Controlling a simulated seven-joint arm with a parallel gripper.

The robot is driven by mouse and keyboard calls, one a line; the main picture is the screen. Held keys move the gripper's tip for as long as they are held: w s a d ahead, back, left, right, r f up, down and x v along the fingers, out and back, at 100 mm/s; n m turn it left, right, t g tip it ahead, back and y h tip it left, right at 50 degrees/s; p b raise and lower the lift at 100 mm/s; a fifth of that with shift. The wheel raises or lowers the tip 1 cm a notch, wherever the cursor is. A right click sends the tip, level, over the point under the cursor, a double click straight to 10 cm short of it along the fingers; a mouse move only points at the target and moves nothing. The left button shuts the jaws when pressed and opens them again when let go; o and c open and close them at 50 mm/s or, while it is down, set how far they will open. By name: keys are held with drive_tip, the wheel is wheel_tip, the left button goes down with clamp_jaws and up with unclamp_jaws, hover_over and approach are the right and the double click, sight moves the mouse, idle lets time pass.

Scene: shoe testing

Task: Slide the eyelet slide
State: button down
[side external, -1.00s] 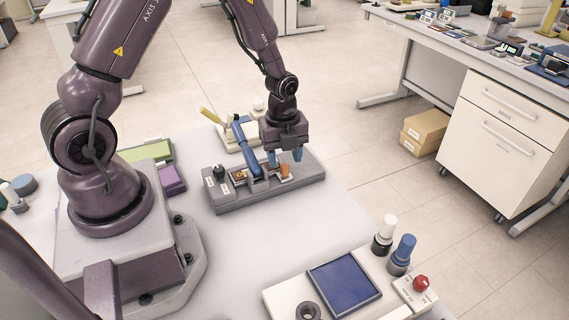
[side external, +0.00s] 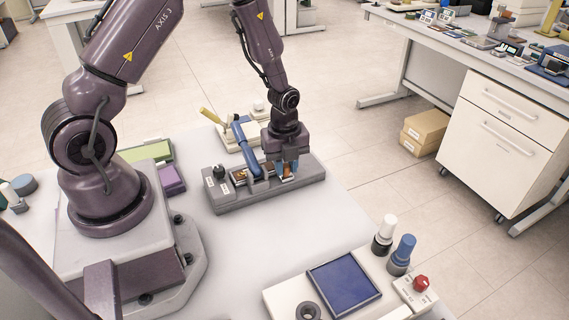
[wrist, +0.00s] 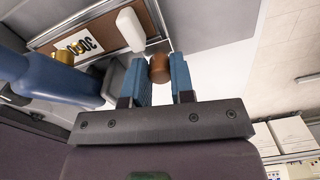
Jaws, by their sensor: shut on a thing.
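The eyelet slide looks to be the grey fixture (side external: 235,202) with an orange-brown knob (side external: 287,179) near its right end. My gripper (side external: 284,170) points down at that knob with blue fingertips on either side. In the wrist view the brown cylindrical knob (wrist: 159,68) sits between the two blue fingers of my gripper (wrist: 161,76), which are shut on it. The fingers hide part of the knob in the side view.
A blue-handled lever (side external: 243,139) stands close to the left of my gripper and also shows in the wrist view (wrist: 45,82). A white block (wrist: 130,30) lies near the knob. Grey table is clear in front of the fixture (side external: 245,245).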

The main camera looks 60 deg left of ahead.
drive_tip(key=w, duration=0.8)
drive_tip(key=shift+w, duration=0.3)
drive_tip(key=c, duration=1)
unclamp_jaws()
drive_tip(key=shift+r, duration=0.1)
drive_tip(key=r, duration=1.2)
drive_tip(key=shift+s+r, duration=0.2)
drive_tip(key=shift+r, duration=0.2)
